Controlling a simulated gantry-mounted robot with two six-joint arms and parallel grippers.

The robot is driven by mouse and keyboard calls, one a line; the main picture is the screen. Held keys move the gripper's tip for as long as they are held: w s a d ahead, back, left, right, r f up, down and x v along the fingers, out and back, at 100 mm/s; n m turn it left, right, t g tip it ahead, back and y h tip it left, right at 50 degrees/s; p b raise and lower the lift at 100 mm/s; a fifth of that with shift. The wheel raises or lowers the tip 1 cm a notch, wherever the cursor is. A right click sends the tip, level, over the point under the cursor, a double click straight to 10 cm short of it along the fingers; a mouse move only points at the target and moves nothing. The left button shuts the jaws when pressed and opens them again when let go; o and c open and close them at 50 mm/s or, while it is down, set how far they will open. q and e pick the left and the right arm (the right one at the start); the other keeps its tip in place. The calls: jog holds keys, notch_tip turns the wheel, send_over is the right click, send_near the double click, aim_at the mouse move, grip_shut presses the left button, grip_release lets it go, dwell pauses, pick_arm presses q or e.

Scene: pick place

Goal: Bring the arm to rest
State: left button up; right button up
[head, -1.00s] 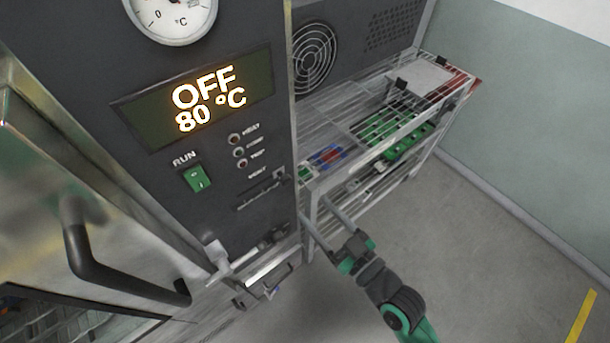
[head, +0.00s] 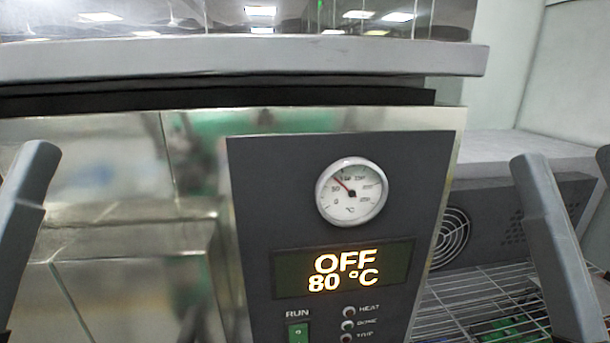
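My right gripper (head: 566,160) is at the right edge of the head view, with its grey fingers pointing up. One finger shows nearly whole and a sliver of the other is at the frame edge, with a gap between them. It looks open and empty. My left gripper (head: 26,195) is at the left edge, where one grey finger pointing up is visible. Its other finger is out of frame. Both are close to the camera, in front of the oven. The rest of both arms is out of view.
A steel oven (head: 110,180) fills the view. Its dark control panel (head: 255,210) carries a round dial (head: 351,191), a display (head: 340,270) reading OFF 80 °C and a green RUN switch (head: 298,332). A wire rack (head: 460,295) stands at the lower right.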

notch_tip(320, 180, up, 23)
jog(key=d+m+h+p, duration=0.1)
jog(key=m+h+p, duration=0.1)
jog(key=p, duration=2)
jog(key=shift+s+d+m, duration=0.15)
jog(key=shift+s+m, duration=0.05)
jog(key=shift+m, duration=0.2)
